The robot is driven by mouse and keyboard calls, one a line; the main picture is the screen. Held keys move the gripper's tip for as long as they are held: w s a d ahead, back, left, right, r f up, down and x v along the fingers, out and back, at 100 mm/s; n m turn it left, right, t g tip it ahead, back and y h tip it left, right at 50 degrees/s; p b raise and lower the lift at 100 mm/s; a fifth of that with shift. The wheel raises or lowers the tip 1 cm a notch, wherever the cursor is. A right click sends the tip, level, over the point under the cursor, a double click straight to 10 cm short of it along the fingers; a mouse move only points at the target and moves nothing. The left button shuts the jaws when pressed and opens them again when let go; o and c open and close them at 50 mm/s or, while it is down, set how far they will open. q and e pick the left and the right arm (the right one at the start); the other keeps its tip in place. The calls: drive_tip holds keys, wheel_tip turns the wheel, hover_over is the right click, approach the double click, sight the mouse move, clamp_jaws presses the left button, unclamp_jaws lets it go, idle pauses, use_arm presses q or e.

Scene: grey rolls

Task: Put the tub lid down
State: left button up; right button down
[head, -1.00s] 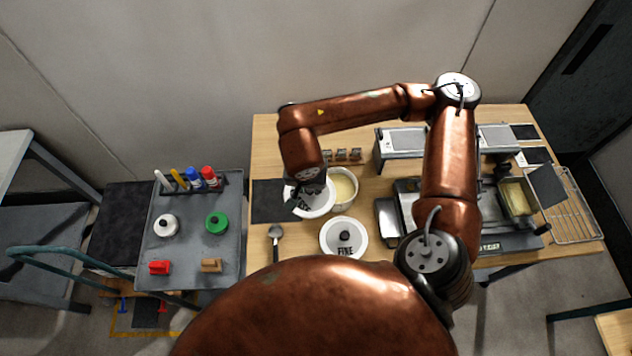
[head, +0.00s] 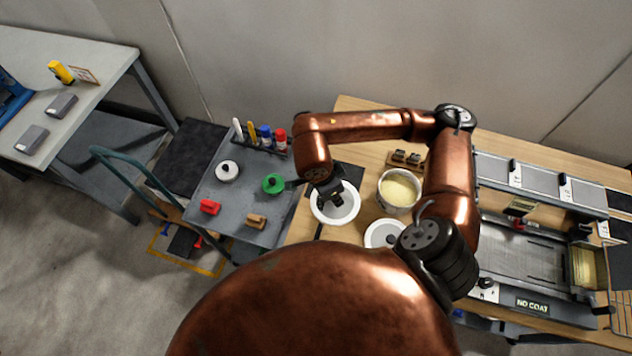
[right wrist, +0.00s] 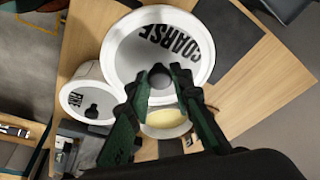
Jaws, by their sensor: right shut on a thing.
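The white tub lid (head: 347,212) marked COARSE hangs under my right gripper (head: 335,198) in the head view. The right wrist view shows the same lid (right wrist: 130,52) with its dark knob between the fingertips of my right gripper (right wrist: 158,82), which is shut on it. In the head view the lid overlaps the dark mat (head: 352,173); its height above the table is hard to tell. The open tub (head: 398,191) with pale yellow contents stands to the right of the lid. My left gripper is not in view.
A second tub with a white lid (head: 376,236) stands near the front, partly behind my arm; its lid reads FINE in the wrist view (right wrist: 72,100). A grey cart (head: 225,205) with markers, round knobs and small blocks stands left. The coating machine (head: 520,255) fills the right.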

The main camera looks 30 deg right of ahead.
drive_tip(key=shift+w+d+f, duration=0.1)
drive_tip(key=shift+w+f, duration=0.05)
drive_tip(key=shift+f, duration=0.1)
drive_tip(key=w+d+f, duration=0.2)
drive_tip(key=w, duration=0.1)
drive_tip(key=w+d+f, duration=0.5)
drive_tip(key=w+f, duration=0.1)
drive_tip(key=shift+w+d, duration=0.2)
drive_tip(key=shift+d, duration=0.1)
drive_tip(key=shift+w+d+f, duration=0.25)
drive_tip(key=shift+w+f, duration=0.05)
drive_tip(key=shift+f, duration=0.15)
drive_tip(key=x, duration=0.3)
drive_tip(key=shift+w+a+f, duration=0.15)
drive_tip(key=shift+w+f, duration=0.15)
drive_tip(key=shift+f, duration=0.15)
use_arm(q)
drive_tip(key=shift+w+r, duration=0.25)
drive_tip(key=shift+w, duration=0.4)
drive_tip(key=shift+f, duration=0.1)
use_arm(e)
drive_tip(key=shift+f, duration=0.15)
